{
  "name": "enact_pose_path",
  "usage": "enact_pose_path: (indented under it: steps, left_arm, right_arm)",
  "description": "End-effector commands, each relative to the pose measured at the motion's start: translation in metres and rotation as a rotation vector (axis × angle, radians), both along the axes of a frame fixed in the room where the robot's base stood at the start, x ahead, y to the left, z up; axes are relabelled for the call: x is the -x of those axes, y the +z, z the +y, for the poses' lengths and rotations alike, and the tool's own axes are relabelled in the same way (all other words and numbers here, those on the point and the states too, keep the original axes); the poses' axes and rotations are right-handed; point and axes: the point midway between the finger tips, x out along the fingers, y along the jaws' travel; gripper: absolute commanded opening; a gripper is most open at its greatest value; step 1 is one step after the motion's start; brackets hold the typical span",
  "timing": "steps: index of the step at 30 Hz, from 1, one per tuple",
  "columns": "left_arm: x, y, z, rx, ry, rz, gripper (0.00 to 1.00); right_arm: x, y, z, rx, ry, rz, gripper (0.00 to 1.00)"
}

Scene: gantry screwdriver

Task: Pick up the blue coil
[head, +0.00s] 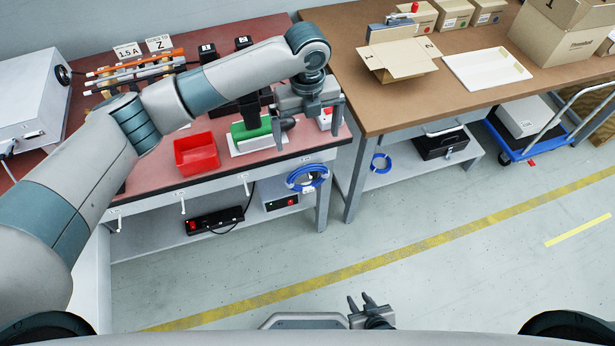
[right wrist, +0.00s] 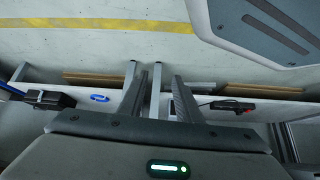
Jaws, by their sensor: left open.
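A blue coil (head: 307,178) hangs at the front right edge of the red-topped bench (head: 150,178) in the head view. A second blue coil (head: 381,163) lies on the lower shelf of the brown table; it also shows in the right wrist view (right wrist: 99,98). My left gripper (head: 308,128) is open above the bench's front right, above the hanging coil and apart from it, beside a green part on a white fixture (head: 250,140). My right gripper (head: 363,302) is open and empty, low near my base, far from both coils; its fingers show in the right wrist view (right wrist: 162,78).
A red bin (head: 197,154) stands on the bench left of the fixture. Cartons, including an open box (head: 398,58), stand on the brown table (head: 400,112). A black toolbox (head: 441,142) is on its shelf. A blue cart (head: 545,140) stands right. The floor in front is clear.

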Motion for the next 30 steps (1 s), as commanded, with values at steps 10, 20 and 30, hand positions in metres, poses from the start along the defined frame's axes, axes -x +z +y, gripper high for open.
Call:
enact_pose_path:
  steps: [10,20,30]
  left_arm:
    - [0.001,-0.053,0.0,-0.002,0.002,0.004,1.0]
    - [0.001,-0.106,0.0,-0.001,0.001,0.003,1.0]
    - [0.0,-0.116,0.0,-0.001,0.001,-0.001,1.0]
  right_arm:
    - [0.002,0.007,0.005,-0.01,0.008,-0.029,0.31]
    - [0.024,-0.008,-0.003,0.012,0.006,0.047,0.31]
    - [0.034,-0.015,-0.015,0.027,0.004,0.07,0.31]
